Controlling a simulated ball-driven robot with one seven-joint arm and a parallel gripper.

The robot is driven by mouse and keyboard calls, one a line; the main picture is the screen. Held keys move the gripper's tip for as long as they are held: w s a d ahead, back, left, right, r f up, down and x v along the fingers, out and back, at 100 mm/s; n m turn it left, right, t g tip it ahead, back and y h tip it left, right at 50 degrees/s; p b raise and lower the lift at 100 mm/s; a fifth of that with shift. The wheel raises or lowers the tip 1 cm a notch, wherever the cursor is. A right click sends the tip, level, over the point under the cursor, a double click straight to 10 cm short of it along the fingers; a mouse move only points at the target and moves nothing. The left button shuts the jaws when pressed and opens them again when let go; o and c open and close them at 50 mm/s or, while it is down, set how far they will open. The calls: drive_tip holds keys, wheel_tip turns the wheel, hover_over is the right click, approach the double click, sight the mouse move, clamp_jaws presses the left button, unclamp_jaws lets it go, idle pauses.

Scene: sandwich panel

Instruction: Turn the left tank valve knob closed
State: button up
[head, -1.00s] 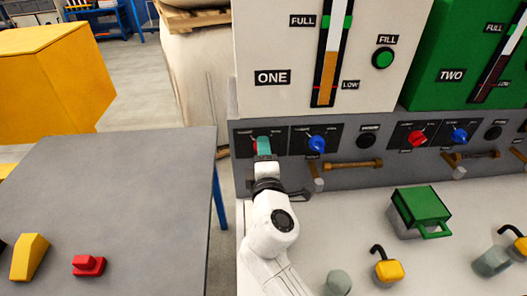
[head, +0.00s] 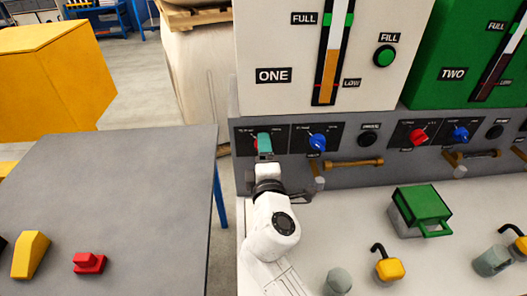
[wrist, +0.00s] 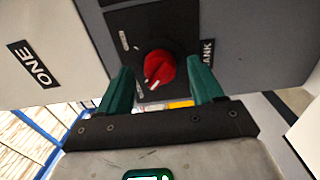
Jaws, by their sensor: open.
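The red valve knob (wrist: 158,68) sits on a black plate on the panel below the white tank ONE (head: 285,50). In the wrist view its white pointer mark points toward the lower left of the picture. My gripper (wrist: 159,67) is open in front of the knob, with one green finger to each side of it in the picture. Gaps show between the knob and both fingers. In the head view my gripper (head: 264,144) hides most of the knob; only a sliver of red shows at its left edge.
A blue knob (head: 318,142) is just right of my gripper, with a brass handle (head: 354,163) below it. Tank TWO (head: 450,55) has its own red knob (head: 419,137). A green canister (head: 421,205) and yellow-topped cans stand on the counter. A grey table is left.

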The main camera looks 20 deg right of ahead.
drive_tip(key=b+v, duration=0.1)
drive_tip(key=v, duration=0.9)
